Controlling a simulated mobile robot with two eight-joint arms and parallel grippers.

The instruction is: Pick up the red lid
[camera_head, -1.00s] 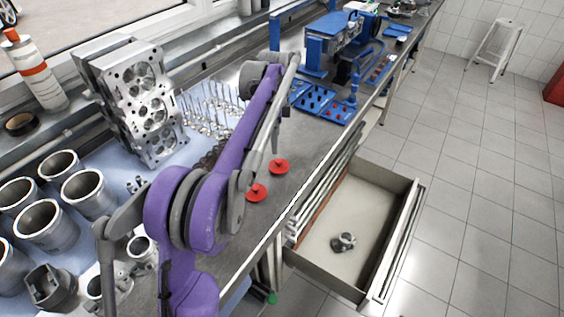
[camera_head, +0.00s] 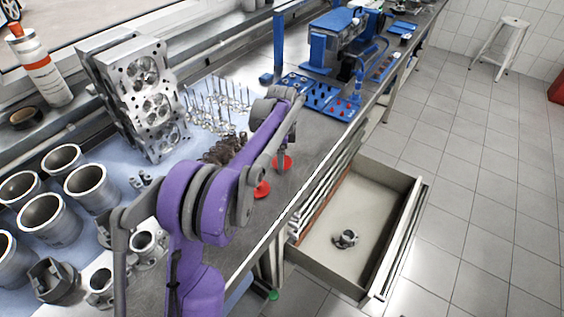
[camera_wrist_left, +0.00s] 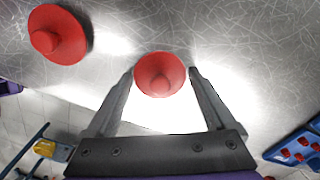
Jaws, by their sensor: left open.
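Two red lids lie on the grey metal bench top. The farther lid (camera_head: 283,164) is partly hidden by my left gripper in the head view. The nearer lid (camera_head: 262,189) lies just in front of it, partly behind my purple arm. In the left wrist view, one red lid (camera_wrist_left: 160,74) sits between the fingertips of my open left gripper (camera_wrist_left: 161,72), with no clear grip on it. The other lid (camera_wrist_left: 58,36) is at the upper left, outside the fingers. In the head view the left gripper (camera_head: 281,148) is small and points down at the farther lid.
An open drawer (camera_head: 405,245) with a metal part (camera_head: 345,239) in it juts out right of the bench. Cylinder liners (camera_head: 90,190) and an engine head (camera_head: 150,100) stand at the left. A blue tray (camera_head: 322,97) lies beyond the lids.

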